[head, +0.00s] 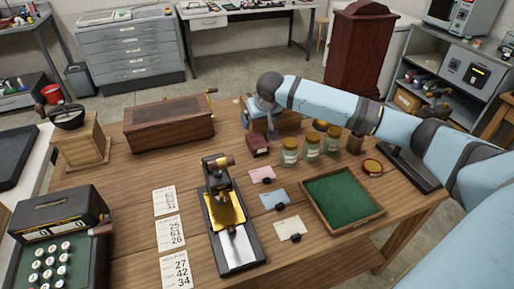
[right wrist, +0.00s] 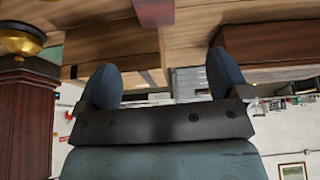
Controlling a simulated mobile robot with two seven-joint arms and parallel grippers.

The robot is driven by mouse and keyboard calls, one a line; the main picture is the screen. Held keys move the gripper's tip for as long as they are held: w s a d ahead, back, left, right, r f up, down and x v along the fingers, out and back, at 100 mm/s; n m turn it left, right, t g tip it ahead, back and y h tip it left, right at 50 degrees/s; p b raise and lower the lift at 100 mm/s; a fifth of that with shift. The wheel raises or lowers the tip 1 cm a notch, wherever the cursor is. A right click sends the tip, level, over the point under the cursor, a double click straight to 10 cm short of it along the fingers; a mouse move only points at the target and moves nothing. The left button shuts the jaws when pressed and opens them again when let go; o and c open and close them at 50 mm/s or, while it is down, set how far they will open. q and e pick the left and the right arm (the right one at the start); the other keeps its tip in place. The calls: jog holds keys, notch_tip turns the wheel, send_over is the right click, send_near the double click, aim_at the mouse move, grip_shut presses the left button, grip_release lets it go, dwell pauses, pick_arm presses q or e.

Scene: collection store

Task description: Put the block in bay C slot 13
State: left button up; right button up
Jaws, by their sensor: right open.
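A small dark red block (head: 259,146) with a pale mark on its front sits on the wooden table, in front of a blue and wooden object that my arm partly covers. I take a dark red shape at the top of the right wrist view (right wrist: 153,12) to be the same block. My right gripper (head: 260,128) is just behind and above it, pointing down. In the right wrist view its two fingers (right wrist: 165,85) are spread with nothing between them. No bay or slot marked C or 13 is readable. My left gripper is not in view.
Several brass-lidded jars (head: 311,148) stand right of the block. A green-lined tray (head: 376,207), coloured cards (head: 274,199), a black and brass press (head: 230,220) and number cards (head: 170,231) lie nearer. A long wooden box (head: 169,124) is left. A keyed machine (head: 58,250) stands front left.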

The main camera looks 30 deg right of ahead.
aim_at(258, 140)
jog(key=shift+m+g, duration=0.3)
jog(key=x, duration=0.5)
jog(key=s+x, duration=0.1)
jog(key=x, duration=0.2)
jog(key=shift+w+f, duration=0.1)
jog(key=shift+f, duration=0.2)
jog(key=x, duration=0.5)
jog(key=shift+w+d+f+b, duration=0.2)
jog(key=shift+w+d+b, duration=0.05)
jog(key=shift+b, duration=0.1)
jog(key=shift+f+p, duration=0.25)
jog(key=shift+p, duration=0.15)
jog(key=shift+c, duration=0.2)
jog(key=c, duration=1.1)
